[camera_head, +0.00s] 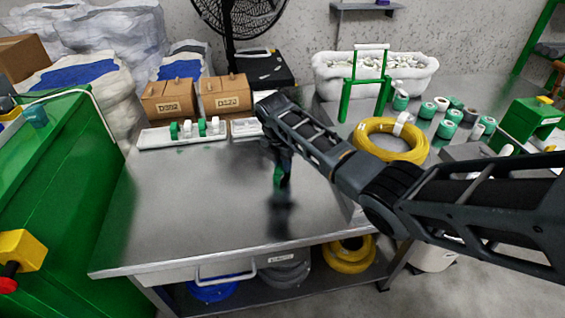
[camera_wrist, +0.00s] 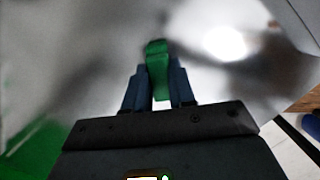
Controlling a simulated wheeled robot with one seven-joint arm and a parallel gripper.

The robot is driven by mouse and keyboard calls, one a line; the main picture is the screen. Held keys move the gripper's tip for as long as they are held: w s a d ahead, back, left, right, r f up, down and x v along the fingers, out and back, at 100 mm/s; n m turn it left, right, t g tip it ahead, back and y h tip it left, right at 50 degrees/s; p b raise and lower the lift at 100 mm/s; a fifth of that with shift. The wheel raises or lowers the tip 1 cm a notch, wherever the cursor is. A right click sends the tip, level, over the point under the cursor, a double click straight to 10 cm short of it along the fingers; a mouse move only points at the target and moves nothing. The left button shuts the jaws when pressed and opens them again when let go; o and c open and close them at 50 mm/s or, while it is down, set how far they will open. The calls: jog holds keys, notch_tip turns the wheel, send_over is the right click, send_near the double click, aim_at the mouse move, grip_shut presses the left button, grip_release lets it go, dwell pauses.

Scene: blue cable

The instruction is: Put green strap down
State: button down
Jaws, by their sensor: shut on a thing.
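The green strap (camera_wrist: 157,68) is between the two fingers of my gripper (camera_wrist: 157,85) in the wrist view. My gripper is shut on it, and the strap sticks out a little past the fingertips. In the head view my gripper (camera_head: 281,168) points down over the metal table (camera_head: 190,215), with the green strap (camera_head: 280,177) at its lower end. A dark reflection shows on the tabletop below it. The strap appears to be above the surface, but the exact gap is hard to tell.
A white tray (camera_head: 158,138) holds green and white pieces at the back left, by two cardboard boxes (camera_head: 170,100). A yellow cable coil (camera_head: 372,147), several rolls (camera_head: 443,129) and a white bin (camera_head: 425,68) stand to the right. The table's left and front areas are clear.

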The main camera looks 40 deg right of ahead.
aim_at(278, 168)
jog(key=c, duration=0.9)
grip_release()
jog(key=shift+c, duration=0.2)
notch_tip(278, 168, up, 12)
jog(key=a, duration=0.2)
jog(key=shift+s, duration=0.15)
jog(key=shift+a, duration=0.1)
